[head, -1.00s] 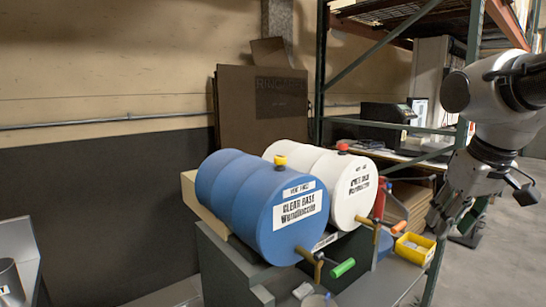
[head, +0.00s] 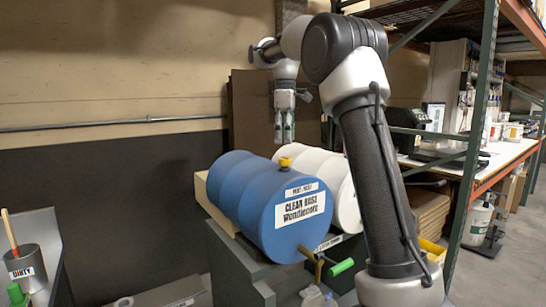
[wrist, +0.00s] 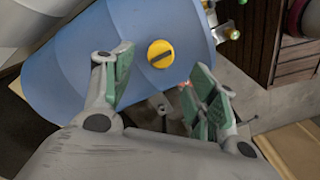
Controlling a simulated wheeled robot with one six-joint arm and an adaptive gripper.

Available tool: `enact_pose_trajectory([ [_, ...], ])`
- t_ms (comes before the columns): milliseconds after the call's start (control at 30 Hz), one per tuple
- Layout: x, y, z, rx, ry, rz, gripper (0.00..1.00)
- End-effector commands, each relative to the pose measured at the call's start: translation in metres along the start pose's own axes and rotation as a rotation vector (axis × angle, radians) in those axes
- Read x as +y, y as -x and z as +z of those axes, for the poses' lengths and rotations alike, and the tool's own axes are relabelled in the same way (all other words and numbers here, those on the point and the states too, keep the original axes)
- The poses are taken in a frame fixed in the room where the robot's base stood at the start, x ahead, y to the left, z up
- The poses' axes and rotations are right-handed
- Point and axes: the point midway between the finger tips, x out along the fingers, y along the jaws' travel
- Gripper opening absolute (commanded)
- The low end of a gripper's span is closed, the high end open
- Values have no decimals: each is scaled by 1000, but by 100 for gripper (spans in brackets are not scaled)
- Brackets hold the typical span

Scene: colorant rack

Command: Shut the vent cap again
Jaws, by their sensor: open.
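The blue drum (head: 275,205), labelled CLEAR BASE, lies on its side on a stand. A small yellow vent cap (head: 285,163) sits on its top. In the wrist view the round yellow cap (wrist: 161,54) shows a dark bar across its face, on the blue drum (wrist: 85,65). I cannot tell whether the cap is open or shut. My gripper (head: 284,138) points down above the cap, apart from it. In the wrist view my gripper (wrist: 162,76) is open and empty, with the cap showing between and beyond its green-padded fingers.
A white drum (head: 315,163) lies beside the blue one, partly hidden by my arm. A grey DIRTY bucket (head: 25,268) stands at far left. Green shelving uprights (head: 470,150) stand on the right.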

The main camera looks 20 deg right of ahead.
Motion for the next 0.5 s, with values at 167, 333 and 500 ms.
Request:
enact_pose_trajectory([
  [167,-1,-30,1,-2,-2,-3,58],
  [333,-1,-55,0,-1,-2,-1,58],
  [500,-1,-67,0,1,-3,1,58],
])
